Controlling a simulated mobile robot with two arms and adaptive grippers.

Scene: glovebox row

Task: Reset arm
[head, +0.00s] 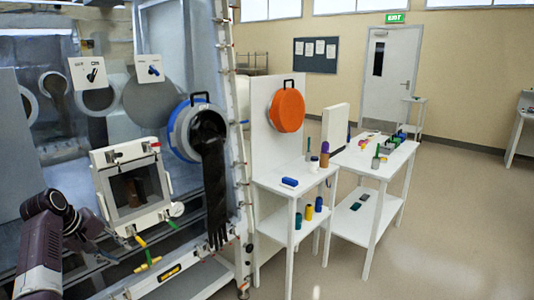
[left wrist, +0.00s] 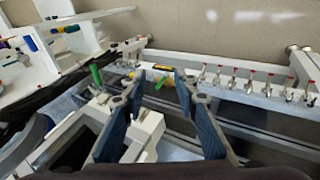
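My left arm comes in at the lower left of the head view, and my left gripper (head: 90,232) is in front of the glovebox, near the lower left of the small white-framed hatch (head: 103,160). In the left wrist view the two blue fingers of the left gripper (left wrist: 160,80) stand apart with nothing between their tips. A white frame and a green handle (left wrist: 97,75) lie beyond and left of the fingers. My right arm and right gripper are not in view.
The glovebox has a blue-ringed port with a hanging black glove (head: 212,180). An orange round cover (head: 287,110) sits on a white panel. White tables (head: 345,160) with small coloured items stand to the right. The floor (head: 450,230) at the right is clear.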

